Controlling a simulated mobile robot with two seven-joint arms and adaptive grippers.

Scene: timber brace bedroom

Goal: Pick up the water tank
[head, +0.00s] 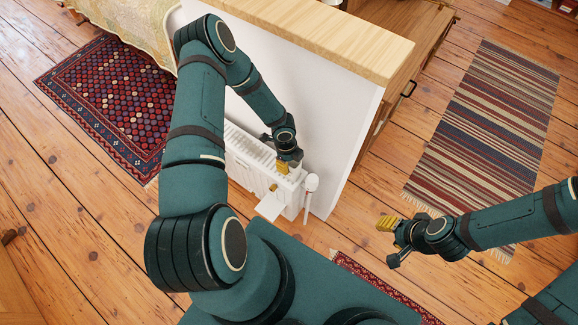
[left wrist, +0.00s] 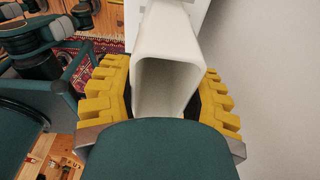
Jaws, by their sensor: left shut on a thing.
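The water tank (left wrist: 168,62) is a white, hollow, open-topped box in the left wrist view. It sits between the yellow fingers of my left gripper (left wrist: 160,95), which is shut on it. In the head view my left gripper (head: 283,167) is over the end of a white radiator (head: 245,160), beside the white wall. The tank is mostly hidden there by the gripper; a white squarish piece (head: 270,206) shows just below, and I cannot tell whether it is part of the tank. My right gripper (head: 392,240) is open and empty over the wooden floor.
A white partition with a wooden top (head: 310,35) stands right behind the radiator. A white valve (head: 311,183) sticks up at the radiator's near end. A patterned rug (head: 100,100) lies left and a striped rug (head: 490,130) right.

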